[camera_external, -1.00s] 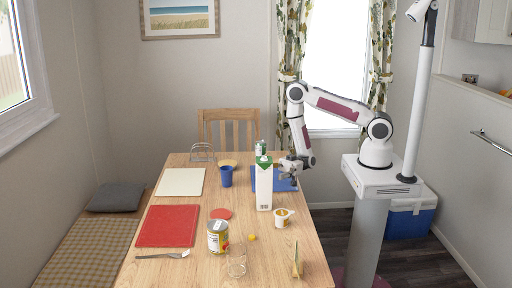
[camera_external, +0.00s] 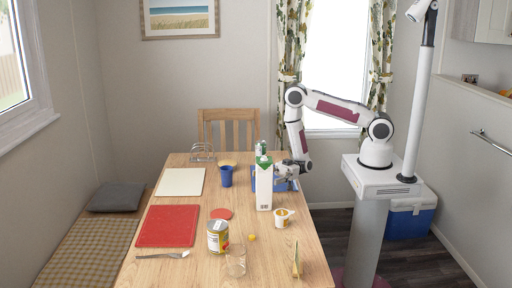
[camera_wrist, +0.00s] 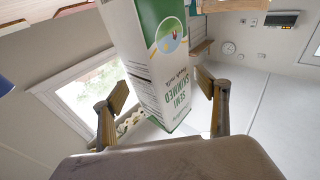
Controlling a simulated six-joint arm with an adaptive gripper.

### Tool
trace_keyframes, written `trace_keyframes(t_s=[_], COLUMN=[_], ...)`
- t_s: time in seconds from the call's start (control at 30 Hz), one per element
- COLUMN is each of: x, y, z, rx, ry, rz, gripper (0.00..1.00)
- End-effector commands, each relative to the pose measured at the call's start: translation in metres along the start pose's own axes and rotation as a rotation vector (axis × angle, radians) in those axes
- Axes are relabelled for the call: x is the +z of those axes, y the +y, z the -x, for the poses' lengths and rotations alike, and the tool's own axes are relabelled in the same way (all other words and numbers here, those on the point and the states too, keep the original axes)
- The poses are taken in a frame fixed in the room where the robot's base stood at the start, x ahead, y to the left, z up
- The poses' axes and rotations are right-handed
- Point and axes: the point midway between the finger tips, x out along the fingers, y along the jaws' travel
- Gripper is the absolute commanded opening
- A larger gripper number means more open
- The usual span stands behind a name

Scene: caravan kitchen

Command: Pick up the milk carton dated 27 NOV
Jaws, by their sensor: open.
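A tall white milk carton with a green top (camera_external: 264,188) stands upright on the table. A second green-topped carton (camera_external: 261,148) shows behind it, mostly hidden. My gripper (camera_external: 284,173) is beside the front carton's right side in the external view. In the wrist view, my open fingers (camera_wrist: 162,98) are spread on either side of a white and green carton (camera_wrist: 150,50) marked "SEMI SKIMMED". I cannot tell which of the two cartons this is. No date can be read on either carton.
A blue cup (camera_external: 226,177) stands to the left. A small white tub (camera_external: 283,218), a tin (camera_external: 217,237) and a glass (camera_external: 236,261) stand nearer the camera. A red mat (camera_external: 168,226) lies front left.

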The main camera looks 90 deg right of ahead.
Motion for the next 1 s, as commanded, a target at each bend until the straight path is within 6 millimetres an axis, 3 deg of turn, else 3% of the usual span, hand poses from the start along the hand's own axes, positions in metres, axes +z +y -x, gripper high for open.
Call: trace_keyframes(t_s=[0.27,0.8,0.83,1.0], x=[0.000,0.000,0.000,0.000], y=[0.000,0.000,0.000,0.000], z=[-0.020,-0.021,-0.021,-0.021], rx=[0.000,0.000,0.000,0.000], ry=[0.000,0.000,0.000,0.000], rz=[0.000,-0.001,-0.001,-0.001], gripper=[0.73,0.73,0.71,0.27])
